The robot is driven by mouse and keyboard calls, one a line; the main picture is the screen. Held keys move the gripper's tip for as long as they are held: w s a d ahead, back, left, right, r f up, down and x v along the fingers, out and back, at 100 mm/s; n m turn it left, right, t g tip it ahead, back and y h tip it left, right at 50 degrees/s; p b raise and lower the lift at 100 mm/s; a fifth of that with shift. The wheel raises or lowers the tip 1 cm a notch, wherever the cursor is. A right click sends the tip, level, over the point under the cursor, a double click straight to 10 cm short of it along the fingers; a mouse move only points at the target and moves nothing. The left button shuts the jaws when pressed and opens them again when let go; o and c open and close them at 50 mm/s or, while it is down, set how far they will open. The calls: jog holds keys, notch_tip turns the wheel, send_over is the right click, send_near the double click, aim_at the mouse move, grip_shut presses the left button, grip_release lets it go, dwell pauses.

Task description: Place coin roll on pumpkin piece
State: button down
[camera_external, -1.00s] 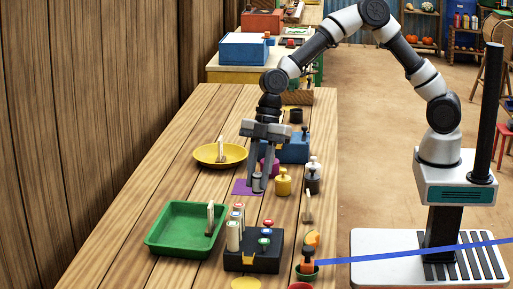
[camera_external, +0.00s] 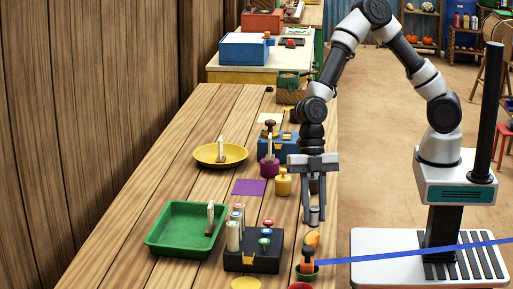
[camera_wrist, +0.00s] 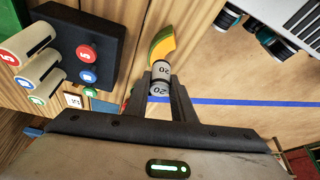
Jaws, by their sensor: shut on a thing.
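My gripper (camera_external: 314,218) points down near the table's right edge. It is shut on the coin roll (camera_external: 314,213), a small grey cylinder. In the wrist view the coin roll (camera_wrist: 160,80) shows two "20" marks between the fingertips. The pumpkin piece (camera_external: 312,239) is an orange wedge just in front of and below the fingers. In the wrist view the pumpkin piece (camera_wrist: 162,42), orange with a yellow-green side, shows right beyond the coin roll. I cannot tell whether they touch.
A black holder (camera_external: 252,258) with white rolls and coloured knobs is left of the pumpkin piece. A dark-topped orange item (camera_external: 307,262) sits in a green cup in front. A green tray (camera_external: 165,242), yellow plate (camera_external: 206,157) and bare purple mat (camera_external: 250,187) lie to the left.

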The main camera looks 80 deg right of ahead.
aim_at(314, 227)
jog(key=shift+f, duration=1.55)
jog(key=shift+f, duration=0.1)
jog(key=shift+f+b, duration=0.15)
jog(key=shift+b, duration=0.25)
jog(key=c, duration=1.5)
grip_release()
jog(key=shift+r+p, duration=0.3)
jog(key=shift+r, duration=0.1)
jog(key=p+v, duration=0.2)
jog(key=v, duration=0.9)
jog(key=shift+d+r, duration=0.2)
jog(key=shift+r, duration=0.1)
